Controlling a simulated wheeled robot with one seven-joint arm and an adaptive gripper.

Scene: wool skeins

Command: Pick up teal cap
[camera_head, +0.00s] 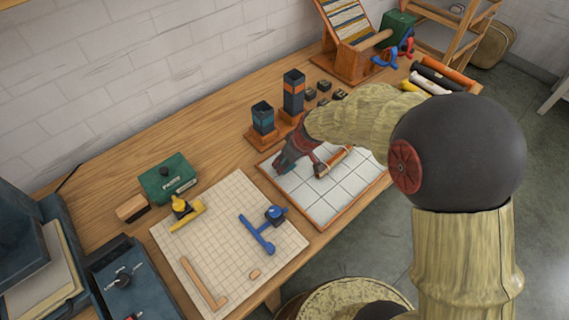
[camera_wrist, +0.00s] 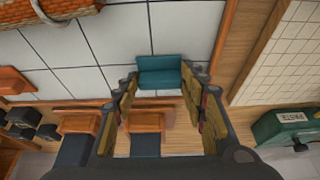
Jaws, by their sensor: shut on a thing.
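The teal cap (camera_wrist: 165,72) is a small block with a flat face, seen at the fingertips in the wrist view. My gripper (camera_wrist: 166,80) is shut on it, one finger at each end. In the head view my gripper (camera_head: 296,155) is low over the left part of the orange-edged, white-tiled board (camera_head: 325,205). Only a small teal patch shows there beside the dark fingers. I cannot tell whether the cap touches the board.
A gridded mat (camera_head: 225,225) with blue and yellow tools lies left, near a green box (camera_head: 167,178). An orange-brown roller (camera_head: 333,161) lies close right of my gripper.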

